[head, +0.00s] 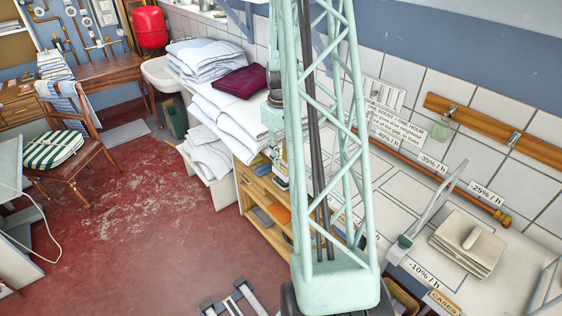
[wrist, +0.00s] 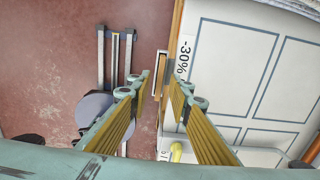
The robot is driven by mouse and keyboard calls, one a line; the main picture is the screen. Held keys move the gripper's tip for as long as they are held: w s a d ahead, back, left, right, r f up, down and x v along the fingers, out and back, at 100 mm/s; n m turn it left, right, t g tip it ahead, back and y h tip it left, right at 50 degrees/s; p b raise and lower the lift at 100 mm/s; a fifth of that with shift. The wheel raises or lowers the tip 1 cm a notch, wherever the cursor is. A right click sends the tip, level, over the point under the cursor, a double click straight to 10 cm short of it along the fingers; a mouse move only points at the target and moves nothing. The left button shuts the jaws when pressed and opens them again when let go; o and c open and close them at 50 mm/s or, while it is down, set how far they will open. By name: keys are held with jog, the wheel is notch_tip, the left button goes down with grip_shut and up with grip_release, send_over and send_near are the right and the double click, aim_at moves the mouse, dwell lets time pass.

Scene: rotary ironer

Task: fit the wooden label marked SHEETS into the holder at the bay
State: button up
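My gripper (wrist: 159,76) shows in the wrist view with its two fingers apart, pointing down toward the front edge of the counter. I see nothing held between them. A small wooden frame with a grey inside (wrist: 161,66), which looks like a label holder, lies beyond the fingertips at the counter edge, beside the "-30%" sign (wrist: 185,57). They do not visibly touch it. No label reading SHEETS is readable in either view. A wooden label reading CASES (head: 443,303) sits at the "-10% / h" bay.
Folded linen (head: 205,62) is piled farther back. A wooden shelf unit (head: 262,200) stands below. The red floor (head: 140,220) is largely open.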

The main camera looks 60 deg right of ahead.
notch_tip(320, 180, up, 10)
jog(key=shift+f+p, duration=0.15)
jog(key=shift+p, duration=0.15)
dwell(0.8)
dwell(0.4)
